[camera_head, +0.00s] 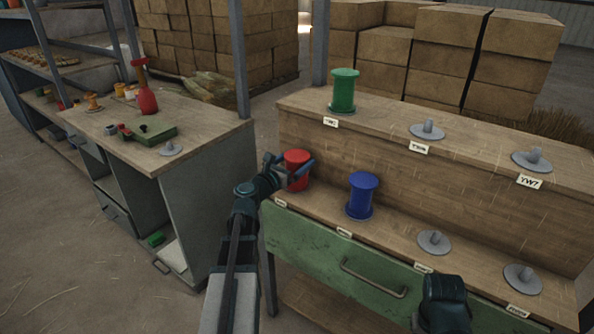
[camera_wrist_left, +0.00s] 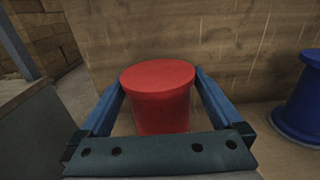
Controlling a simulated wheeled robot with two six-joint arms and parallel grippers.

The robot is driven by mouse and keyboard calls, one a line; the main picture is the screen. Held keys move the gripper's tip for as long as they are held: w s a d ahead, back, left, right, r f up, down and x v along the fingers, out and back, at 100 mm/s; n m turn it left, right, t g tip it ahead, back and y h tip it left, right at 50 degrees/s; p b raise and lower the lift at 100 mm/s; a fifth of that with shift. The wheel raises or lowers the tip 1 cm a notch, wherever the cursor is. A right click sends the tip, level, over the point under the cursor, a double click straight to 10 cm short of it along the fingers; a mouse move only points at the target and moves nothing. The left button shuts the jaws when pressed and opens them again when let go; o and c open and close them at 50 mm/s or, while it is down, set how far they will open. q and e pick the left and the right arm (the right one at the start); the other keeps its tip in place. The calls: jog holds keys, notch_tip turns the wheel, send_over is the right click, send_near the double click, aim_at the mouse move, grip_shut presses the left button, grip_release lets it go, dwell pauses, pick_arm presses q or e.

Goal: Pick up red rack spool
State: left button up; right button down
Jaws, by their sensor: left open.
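The red spool (camera_head: 297,158) stands upright at the left end of the rack's lower shelf (camera_head: 328,206). My left gripper (camera_head: 289,172) is at the spool, with its fingers on either side of it. In the left wrist view the red spool (camera_wrist_left: 158,95) sits between the two blue fingers (camera_wrist_left: 160,92). The jaws are open, and I cannot tell whether either finger touches the spool. The spool's lower part is hidden behind the gripper's palm in the wrist view. A dark part of my right arm shows at the bottom right of the head view; its fingertips are not visible.
A blue spool (camera_head: 362,195) stands right of the red one, and a green spool (camera_head: 343,90) is on the upper shelf. Empty grey pegs (camera_head: 434,242) occupy other rack places. A workbench (camera_head: 205,130) with a red bottle-like object (camera_head: 147,98) stands at left.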

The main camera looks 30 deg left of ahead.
aim_at(300, 156)
pick_arm(q)
jog(key=w, duration=0.3)
jog(key=shift+w, duration=0.3)
jog(key=c, duration=1.4)
jog(key=shift+r, duration=0.15)
pick_arm(e)
jog(key=shift+r, duration=0.15)
